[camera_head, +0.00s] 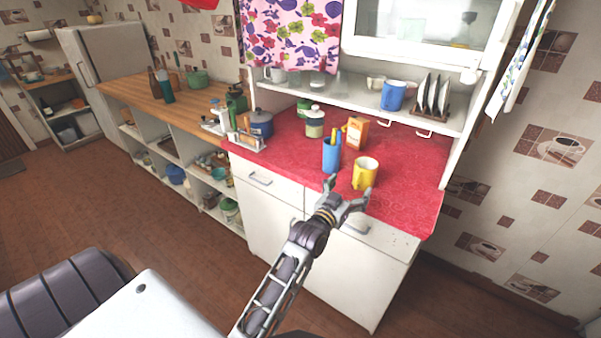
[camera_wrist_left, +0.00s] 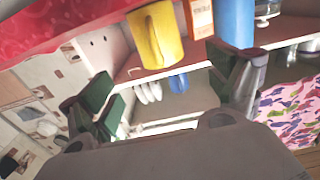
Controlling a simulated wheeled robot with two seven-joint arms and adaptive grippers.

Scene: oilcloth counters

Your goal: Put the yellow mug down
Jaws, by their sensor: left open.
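The yellow mug (camera_head: 365,173) stands upright on the red counter top (camera_head: 405,188), near its front edge. It also shows in the left wrist view (camera_wrist_left: 156,36), where the picture is turned over. My left gripper (camera_head: 347,190) is open at the counter's front edge, just in front of the mug. In the left wrist view the two dark green finger pads (camera_wrist_left: 170,95) are wide apart with nothing between them, and the mug lies beyond them. My right gripper is in neither view.
A blue cup with yellow items (camera_head: 331,155) stands left of the mug. An orange box (camera_head: 356,133) and a jar (camera_head: 315,122) are behind. A shelf above holds a blue mug (camera_head: 393,96) and plates in a rack (camera_head: 433,95). The counter right of the yellow mug is clear.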

